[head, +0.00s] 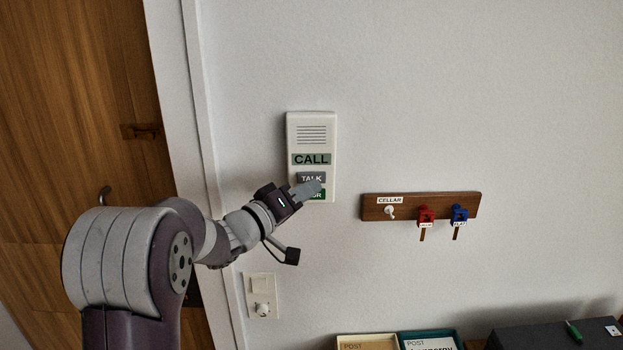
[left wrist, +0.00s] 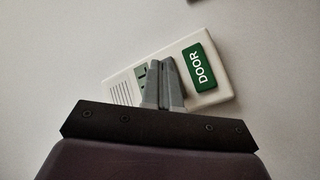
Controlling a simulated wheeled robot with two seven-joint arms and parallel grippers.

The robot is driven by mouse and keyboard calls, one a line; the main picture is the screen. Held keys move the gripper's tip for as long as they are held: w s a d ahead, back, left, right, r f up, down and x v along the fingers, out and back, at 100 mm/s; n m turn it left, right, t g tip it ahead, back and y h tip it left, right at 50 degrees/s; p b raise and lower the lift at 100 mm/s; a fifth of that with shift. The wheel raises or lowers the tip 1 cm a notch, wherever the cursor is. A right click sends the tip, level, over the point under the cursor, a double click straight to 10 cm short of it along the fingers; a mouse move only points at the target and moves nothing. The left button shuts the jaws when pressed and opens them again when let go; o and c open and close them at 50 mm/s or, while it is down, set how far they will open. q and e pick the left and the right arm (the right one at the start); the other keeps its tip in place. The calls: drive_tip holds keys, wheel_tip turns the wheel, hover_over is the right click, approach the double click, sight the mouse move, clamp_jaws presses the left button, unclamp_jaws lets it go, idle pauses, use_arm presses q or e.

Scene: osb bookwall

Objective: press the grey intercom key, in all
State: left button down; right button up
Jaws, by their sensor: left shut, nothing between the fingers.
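A white intercom panel (head: 330,147) is on the wall, with speaker slots and a CALL label on its upper part. Its grey key (head: 306,177), marked TALK, sits below the label. A green DOOR key (head: 319,196) is under it, partly covered by my fingers. My left gripper (head: 318,187) is shut and empty, its tips in front of the lower keys. In the left wrist view the shut fingers (left wrist: 166,66) cover the place of the grey key, next to the green DOOR key (left wrist: 200,67). I cannot tell whether the tips touch the panel. My right gripper is not in view.
A wooden key rack (head: 462,198) with a red and a blue tagged key hangs to the right. A wall switch and socket plate (head: 261,284) is below the intercom. A wooden door (head: 70,100) is on the left. POST trays (head: 367,342) and a dark box (head: 540,337) stand at the bottom right.

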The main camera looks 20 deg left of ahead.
use_arm(q)
drive_tip(key=shift+w, duration=0.1)
drive_tip(key=shift+w+a+p, duration=0.1)
drive_tip(key=shift+w+p, duration=0.25)
drive_tip(key=shift+w+a+p, duration=0.15)
drive_tip(key=shift+w+p, duration=0.2)
drive_tip(key=shift+w, duration=0.05)
idle(0.6)
drive_tip(key=shift+s, duration=0.1)
drive_tip(key=shift+s+d, duration=0.25)
drive_tip(key=shift+s, duration=0.55)
drive_tip(key=shift+s, duration=0.1)
